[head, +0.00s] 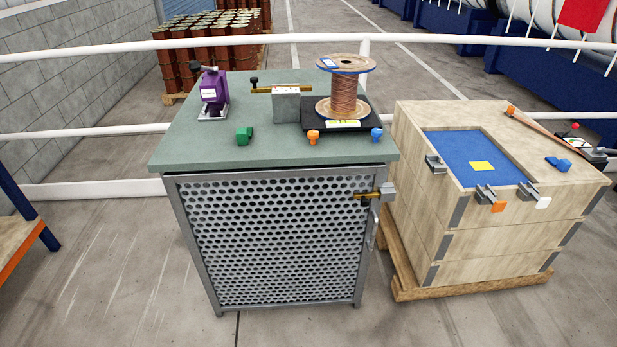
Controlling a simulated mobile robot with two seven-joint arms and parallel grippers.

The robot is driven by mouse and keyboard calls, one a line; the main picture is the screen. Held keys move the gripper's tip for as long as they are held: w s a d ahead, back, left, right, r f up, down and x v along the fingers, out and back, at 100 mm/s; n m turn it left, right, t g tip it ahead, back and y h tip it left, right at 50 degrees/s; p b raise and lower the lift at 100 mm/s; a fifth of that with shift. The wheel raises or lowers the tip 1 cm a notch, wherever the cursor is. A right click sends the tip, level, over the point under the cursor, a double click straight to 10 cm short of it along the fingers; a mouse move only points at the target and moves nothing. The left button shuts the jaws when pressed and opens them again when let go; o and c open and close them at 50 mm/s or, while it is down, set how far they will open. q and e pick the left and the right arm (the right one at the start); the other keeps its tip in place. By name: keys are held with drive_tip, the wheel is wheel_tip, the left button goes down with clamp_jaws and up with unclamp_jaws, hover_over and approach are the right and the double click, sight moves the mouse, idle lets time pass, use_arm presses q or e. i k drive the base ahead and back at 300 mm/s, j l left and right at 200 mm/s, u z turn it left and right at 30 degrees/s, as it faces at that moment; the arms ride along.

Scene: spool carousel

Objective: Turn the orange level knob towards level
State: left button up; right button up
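The orange level knob (313,136) sits at the front left corner of a black platform (290,113) on the green-topped cabinet. A blue knob (376,134) sits at the platform's front right corner. A white and yellow label (342,124) is on the platform's front edge between the knobs; its marks are too small to read. A spool of copper wire (342,92) stands upright on the platform. Neither of my grippers shows in the head view, and nothing touches the orange knob.
A wooden crate (400,150) stands to the right. White rails (80,190) run behind. The cabinet top's front left is bare.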

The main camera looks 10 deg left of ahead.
sight(312, 135)
drive_tip(key=i+j+z, duration=0.1)
drive_tip(key=j+z, duration=0.15)
drive_tip(key=j, duration=0.15)
drive_tip(key=j+z, duration=0.3)
drive_tip(key=j, duration=0.15)
drive_tip(key=j+z, duration=0.25)
drive_tip(key=j, duration=0.7)
drive_tip(key=j+z, duration=0.1)
drive_tip(key=j, duration=1.5)
drive_tip(key=k+j, duration=0.1)
drive_tip(key=j, duration=1.5)
drive_tip(key=i+j+z, duration=0.05)
